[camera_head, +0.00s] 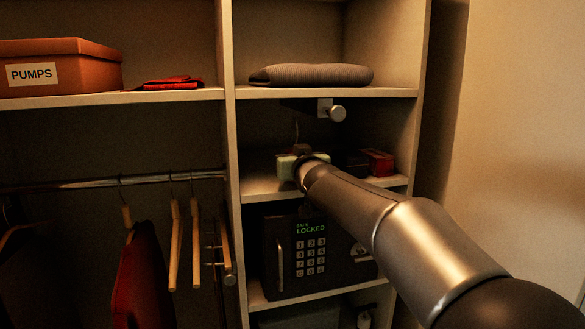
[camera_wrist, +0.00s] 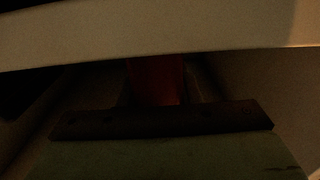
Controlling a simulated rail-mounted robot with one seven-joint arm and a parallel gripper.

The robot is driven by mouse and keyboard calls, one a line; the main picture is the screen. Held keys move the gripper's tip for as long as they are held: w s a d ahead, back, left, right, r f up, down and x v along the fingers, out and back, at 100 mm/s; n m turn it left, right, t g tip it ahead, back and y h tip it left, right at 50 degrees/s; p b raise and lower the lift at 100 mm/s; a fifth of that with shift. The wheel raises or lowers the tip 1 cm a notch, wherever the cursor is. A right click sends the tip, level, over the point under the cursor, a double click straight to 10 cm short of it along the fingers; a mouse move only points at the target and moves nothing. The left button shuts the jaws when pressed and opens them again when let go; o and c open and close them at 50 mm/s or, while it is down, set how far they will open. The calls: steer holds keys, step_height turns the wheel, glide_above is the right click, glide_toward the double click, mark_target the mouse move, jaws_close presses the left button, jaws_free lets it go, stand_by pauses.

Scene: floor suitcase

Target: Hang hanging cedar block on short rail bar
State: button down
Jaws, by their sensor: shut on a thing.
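The cedar block (camera_head: 301,149) is a small brown piece with a thin hook standing up from it, in the middle cubby in the head view. My gripper (camera_head: 300,154) is shut on it, with the pale green hand just below. In the wrist view a dim reddish-brown piece (camera_wrist: 155,78) lies between the dark fingers; its outline is hard to make out. The short rail bar (camera_head: 336,114) shows as a round metal end on a bracket under the shelf above. The hook is left of and below this end, apart from it in the picture; depth is unclear.
A shelf (camera_head: 390,93) with a folded grey cloth (camera_head: 310,75) is above my gripper. A red box (camera_head: 378,162) stands on the cubby shelf to the right. A locked safe (camera_head: 290,275) is below. An upright divider (camera_head: 232,150) separates hanging clothes on the left.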

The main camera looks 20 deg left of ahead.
steer(key=shift+r, duration=0.2)
steer(key=p, duration=0.1)
steer(key=r, duration=0.1)
steer(key=r+p, duration=0.1)
steer(key=shift+s+d+r+p, duration=0.25)
steer(key=shift+s+d+p, duration=0.05)
steer(key=shift+s, duration=0.1)
steer(key=shift+s+d+f+b, duration=0.1)
steer(key=shift+s+d+b, duration=0.25)
steer(key=shift+s, duration=0.15)
steer(key=b+v, duration=0.1)
steer(key=v, duration=0.8)
steer(key=shift+b, duration=0.35)
steer(key=shift+s, duration=0.1)
